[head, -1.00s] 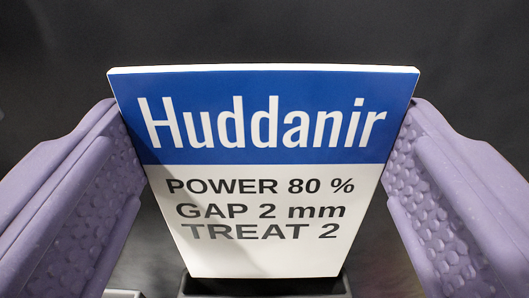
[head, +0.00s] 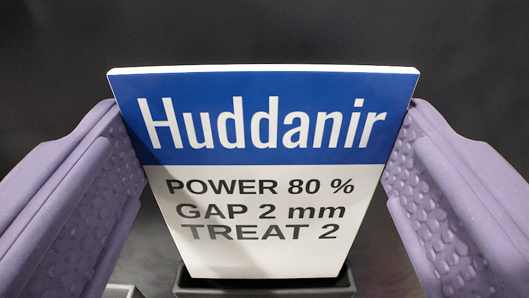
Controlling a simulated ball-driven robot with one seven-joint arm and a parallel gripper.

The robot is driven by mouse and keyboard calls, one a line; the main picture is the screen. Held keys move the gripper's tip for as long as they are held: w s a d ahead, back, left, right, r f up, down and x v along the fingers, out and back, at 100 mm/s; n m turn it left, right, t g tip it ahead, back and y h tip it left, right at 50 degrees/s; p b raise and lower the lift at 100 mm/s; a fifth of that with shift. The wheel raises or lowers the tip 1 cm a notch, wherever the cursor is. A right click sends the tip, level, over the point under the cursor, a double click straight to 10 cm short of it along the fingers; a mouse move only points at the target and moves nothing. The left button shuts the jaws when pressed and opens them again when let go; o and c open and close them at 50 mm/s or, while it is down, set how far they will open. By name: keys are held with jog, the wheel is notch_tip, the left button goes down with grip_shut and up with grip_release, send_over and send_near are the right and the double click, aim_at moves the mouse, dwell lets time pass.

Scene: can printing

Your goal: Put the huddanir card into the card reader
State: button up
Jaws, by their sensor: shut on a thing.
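The Huddanir card (head: 264,215) is a white card with a blue band at the top and black text below, filling the middle of the head view. My gripper (head: 264,130) is shut on it, one purple finger at each side edge near the band. The card's lower end reaches down to a dark, box-like rim (head: 330,290) at the bottom of the picture. I cannot tell whether the card is inside it or only in front of it. No card reader can be made out for certain.
A grey edge of another object (head: 122,291) shows at the bottom left, partly hidden by the left finger. The dark surface (head: 460,70) behind and around the card looks clear.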

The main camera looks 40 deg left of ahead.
aim_at(264, 224)
jog(key=shift+f+b, duration=1.6)
jog(key=shift+f, duration=0.35)
jog(key=o, duration=0.8)
jog(key=shift+o, duration=0.2)
jog(key=v, duration=0.7)
jog(key=shift+s+d, duration=0.25)
jog(key=shift+s, duration=0.05)
